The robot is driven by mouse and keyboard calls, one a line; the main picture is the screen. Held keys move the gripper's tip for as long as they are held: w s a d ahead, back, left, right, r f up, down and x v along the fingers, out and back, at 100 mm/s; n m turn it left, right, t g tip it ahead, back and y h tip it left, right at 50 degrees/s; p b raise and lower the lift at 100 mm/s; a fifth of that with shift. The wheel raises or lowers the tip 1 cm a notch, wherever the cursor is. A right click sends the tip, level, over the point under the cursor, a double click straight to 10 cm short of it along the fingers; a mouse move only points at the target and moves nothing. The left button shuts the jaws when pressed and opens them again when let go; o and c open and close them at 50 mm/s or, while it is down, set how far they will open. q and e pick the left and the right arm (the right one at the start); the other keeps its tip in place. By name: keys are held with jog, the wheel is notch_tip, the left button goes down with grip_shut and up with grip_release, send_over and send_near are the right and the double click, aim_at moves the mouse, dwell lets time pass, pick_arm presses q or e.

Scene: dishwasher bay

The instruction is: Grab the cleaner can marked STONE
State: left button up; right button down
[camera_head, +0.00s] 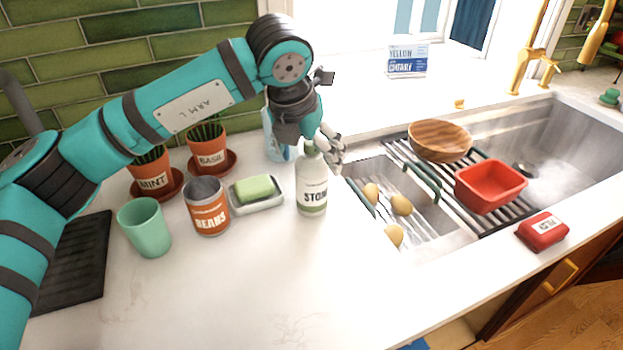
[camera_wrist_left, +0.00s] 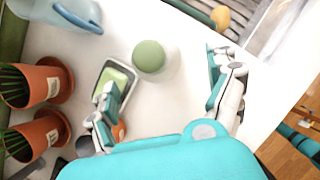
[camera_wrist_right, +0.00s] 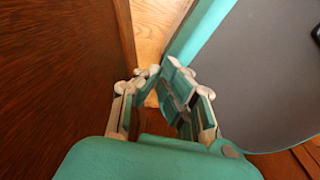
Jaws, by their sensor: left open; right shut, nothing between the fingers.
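The cleaner can marked STONE (camera_head: 312,185) is white with a green band near its base and stands upright on the counter, left of the sink. My left gripper (camera_head: 330,152) is open and empty at the can's top, covering part of it in the head view. In the left wrist view the can's round green top (camera_wrist_left: 149,56) lies ahead of and between the spread fingers of the left gripper (camera_wrist_left: 165,98), with no clear contact. My right gripper (camera_wrist_right: 158,88) is shut and empty, low beside brown wood, out of the head view.
Close left of the can are a soap dish (camera_head: 270,206) with green soap, an orange BEANS can (camera_head: 208,212) and a green cup (camera_head: 145,228). The sink rack (camera_head: 495,212) is right; the front counter (camera_head: 260,300) is clear.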

aim_at(312, 168)
pick_arm(q)
jog(key=shift+x, duration=0.75)
jog(key=p+x, duration=0.1)
jog(key=x, duration=0.4)
jog(key=shift+w+a+r+p, duration=0.1)
jog(key=shift+w+a+p, duration=0.1)
jog(key=shift+p, duration=0.2)
jog(key=shift+w+d+f, duration=0.1)
jog(key=shift+f, duration=0.15)
pick_arm(e)
jog(key=shift+w+a+r, duration=0.15)
jog(key=shift+r, duration=0.4)
jog(key=shift+w+a+r, duration=0.1)
jog(key=shift+r, duration=0.4)
pick_arm(q)
jog(key=shift+c, duration=0.5)
jog(key=c, duration=1.4)
jog(key=shift+r, duration=0.2)
pick_arm(e)
jog(key=shift+d+f, duration=0.1)
jog(key=shift+d, duration=0.05)
